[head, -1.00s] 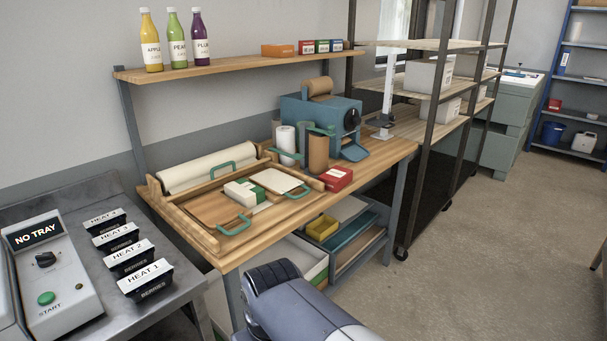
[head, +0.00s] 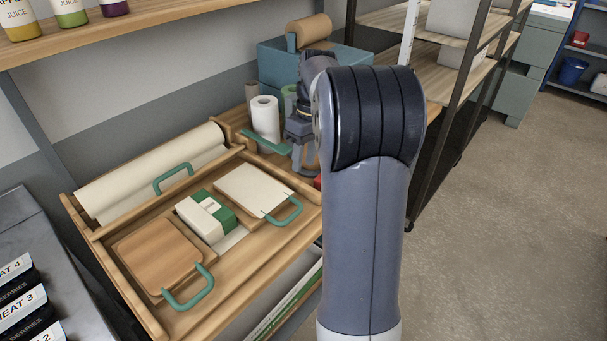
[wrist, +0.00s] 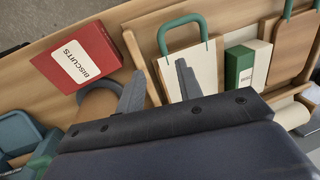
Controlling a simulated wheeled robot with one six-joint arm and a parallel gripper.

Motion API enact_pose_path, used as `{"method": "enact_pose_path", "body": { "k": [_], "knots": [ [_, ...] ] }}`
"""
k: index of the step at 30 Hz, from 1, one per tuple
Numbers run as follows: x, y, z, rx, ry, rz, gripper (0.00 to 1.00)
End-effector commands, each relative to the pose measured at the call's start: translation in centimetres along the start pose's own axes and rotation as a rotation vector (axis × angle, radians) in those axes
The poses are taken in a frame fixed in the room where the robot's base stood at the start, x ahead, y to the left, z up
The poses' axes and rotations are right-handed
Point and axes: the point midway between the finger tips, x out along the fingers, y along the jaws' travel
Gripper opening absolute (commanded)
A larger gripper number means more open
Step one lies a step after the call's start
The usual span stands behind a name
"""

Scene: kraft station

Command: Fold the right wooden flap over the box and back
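The right flap (head: 250,187) is a board with a cream sheet on its top and a green handle (head: 287,212) at its front right corner. It lies flat beside the box (head: 207,215), which is white and green. The left wooden flap (head: 158,254) is bare brown and lies flat on the box's other side. In the wrist view the right flap (wrist: 200,62) and its handle (wrist: 182,30) are just beyond my gripper (wrist: 161,82). My gripper's two fingers are apart with nothing held between them.
A cream paper roll (head: 150,170) lies along the back of the wooden frame. Upright rolls (head: 264,117) and a blue machine (head: 275,62) stand behind. A red biscuits box (wrist: 78,57) lies on the bench near my gripper. Open floor is at the right.

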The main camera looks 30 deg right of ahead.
Motion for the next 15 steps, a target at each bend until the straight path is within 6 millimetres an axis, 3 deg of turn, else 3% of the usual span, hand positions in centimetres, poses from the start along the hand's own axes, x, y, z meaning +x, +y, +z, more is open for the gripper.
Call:
{"method": "enact_pose_path", "body": {
  "k": [15],
  "knots": [
    [8.4, -0.1, 0.1, -0.001, -0.004, -0.003, 0.34]
  ]
}}
